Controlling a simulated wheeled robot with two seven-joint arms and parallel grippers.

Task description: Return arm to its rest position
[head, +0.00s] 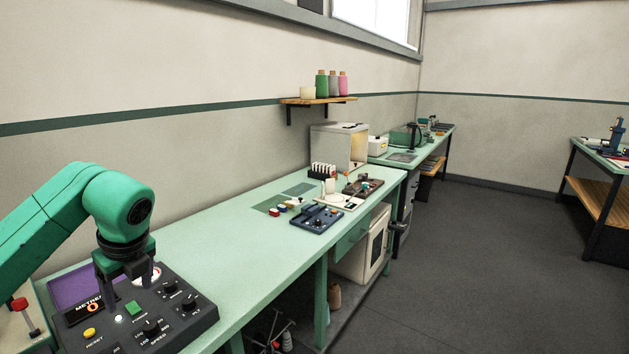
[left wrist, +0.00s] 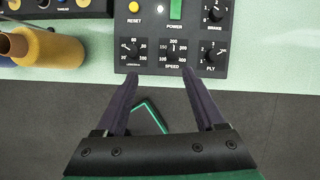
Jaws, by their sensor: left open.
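My left arm (head: 75,210) is green and reaches in from the left in the head view. Its left gripper (head: 128,280) is above the dark control panel (head: 190,325), with the fingers pointing down. In the left wrist view, the two dark fingers of the left gripper (left wrist: 158,78) are spread apart with nothing between them. Their tips show near the panel's lower edge, by the speed knob (left wrist: 172,52). The panel also carries a green power switch (head: 133,308) and a yellow reset button (head: 89,333). My right gripper is in neither view.
The green bench (head: 225,265) runs away along the wall, with a clear stretch beyond the panel. A blue device (head: 318,217) and small items stand farther along it. A yellow cone (left wrist: 50,46) lies left of the panel in the wrist view. Open floor (head: 470,260) is at right.

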